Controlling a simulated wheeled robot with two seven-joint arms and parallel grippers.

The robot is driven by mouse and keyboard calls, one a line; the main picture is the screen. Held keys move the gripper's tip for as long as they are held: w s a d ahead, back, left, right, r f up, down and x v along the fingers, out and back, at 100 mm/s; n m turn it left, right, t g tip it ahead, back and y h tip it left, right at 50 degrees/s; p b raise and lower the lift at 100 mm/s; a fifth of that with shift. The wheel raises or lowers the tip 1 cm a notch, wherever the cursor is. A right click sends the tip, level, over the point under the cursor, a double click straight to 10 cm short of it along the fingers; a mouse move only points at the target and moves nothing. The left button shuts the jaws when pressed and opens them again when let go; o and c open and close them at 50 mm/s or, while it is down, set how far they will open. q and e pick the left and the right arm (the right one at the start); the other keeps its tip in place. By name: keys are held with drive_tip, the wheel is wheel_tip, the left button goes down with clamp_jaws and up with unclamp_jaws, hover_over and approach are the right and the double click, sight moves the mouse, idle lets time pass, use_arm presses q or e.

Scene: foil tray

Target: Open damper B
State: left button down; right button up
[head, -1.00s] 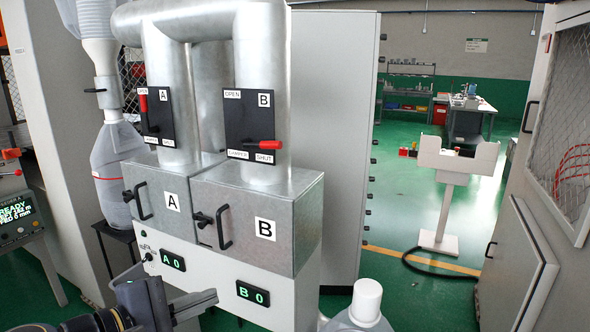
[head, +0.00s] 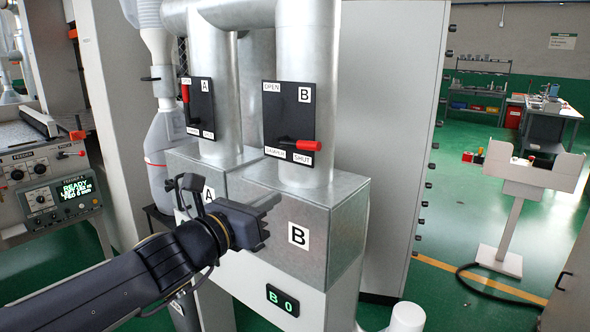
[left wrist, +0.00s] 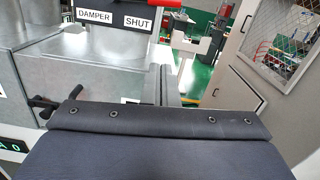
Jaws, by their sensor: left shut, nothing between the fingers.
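The damper B plate (head: 276,104) is black, on the right-hand metal duct, with OPEN at its top left and SHUT at its bottom right. Its red-tipped lever (head: 302,145) lies level, pointing right, by SHUT. In the left wrist view the red tip (left wrist: 164,3) shows at the top edge, above the SHUT label. My left gripper (head: 274,205) is shut and empty, below and left of the lever, in front of the metal boxes, apart from the lever. My right gripper is not in view.
The damper A plate (head: 199,108) has its red lever upright by OPEN. Box B (head: 340,225) is under the duct, and a green display (head: 282,299) reads B 0. A white-capped container (head: 407,317) stands at the lower right.

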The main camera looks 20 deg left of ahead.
sight(300, 143)
use_arm(q)
drive_tip(key=w+d+r+p, duration=0.1)
drive_tip(key=w, duration=0.2)
drive_tip(key=w+d+r+p, duration=0.1)
drive_tip(key=w+r, duration=0.1)
drive_tip(key=w, duration=0.1)
drive_tip(key=w+d+r+p, duration=0.1)
drive_tip(key=w, duration=0.3)
drive_tip(key=shift+d+r, duration=0.1)
drive_tip(key=shift+r, duration=0.05)
drive_tip(key=shift+r, duration=0.1)
drive_tip(key=shift+r+n, duration=0.2)
drive_tip(key=shift+n, duration=0.2)
